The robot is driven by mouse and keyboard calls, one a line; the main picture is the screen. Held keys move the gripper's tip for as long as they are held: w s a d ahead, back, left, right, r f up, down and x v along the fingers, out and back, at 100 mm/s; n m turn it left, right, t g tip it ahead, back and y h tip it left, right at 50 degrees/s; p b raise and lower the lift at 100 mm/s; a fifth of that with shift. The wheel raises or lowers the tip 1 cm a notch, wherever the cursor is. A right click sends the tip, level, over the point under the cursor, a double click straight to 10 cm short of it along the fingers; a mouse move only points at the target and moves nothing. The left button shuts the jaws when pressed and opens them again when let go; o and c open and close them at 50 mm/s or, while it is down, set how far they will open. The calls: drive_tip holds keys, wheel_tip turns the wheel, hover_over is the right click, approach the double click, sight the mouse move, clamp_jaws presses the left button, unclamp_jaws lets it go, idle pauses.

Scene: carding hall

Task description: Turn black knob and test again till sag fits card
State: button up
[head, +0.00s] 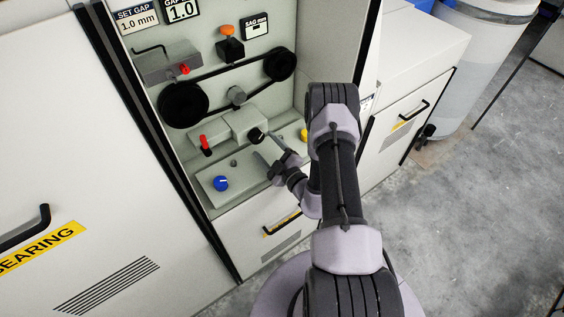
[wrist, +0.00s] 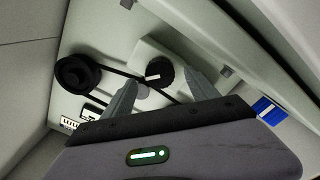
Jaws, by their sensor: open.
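The black knob (head: 256,135) sits on the end of a grey block inside the open machine bay. In the wrist view the black knob (wrist: 161,68), with a white mark, shows between my fingertips. My gripper (head: 266,147) is open in front of it, its fingers pointing at it; it also shows in the wrist view (wrist: 161,79). I cannot tell if the fingers touch the knob. The sag card (head: 255,27) is at the upper right of the back panel; its reading is too small to tell. A belt (head: 225,69) runs round two black pulleys. An orange-topped plunger (head: 228,44) stands above the belt.
A set gap card (head: 136,18) reads 1.0 mm, beside a gap display (head: 181,9) showing 1.0. Red-handled levers (head: 206,143) (head: 184,69), a blue knob (head: 221,183) and a yellow knob (head: 304,134) are nearby. The bay's side walls are close. Floor at right is clear.

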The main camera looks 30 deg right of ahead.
drive_tip(key=s, duration=1.3)
drive_tip(key=shift+s+d, duration=0.25)
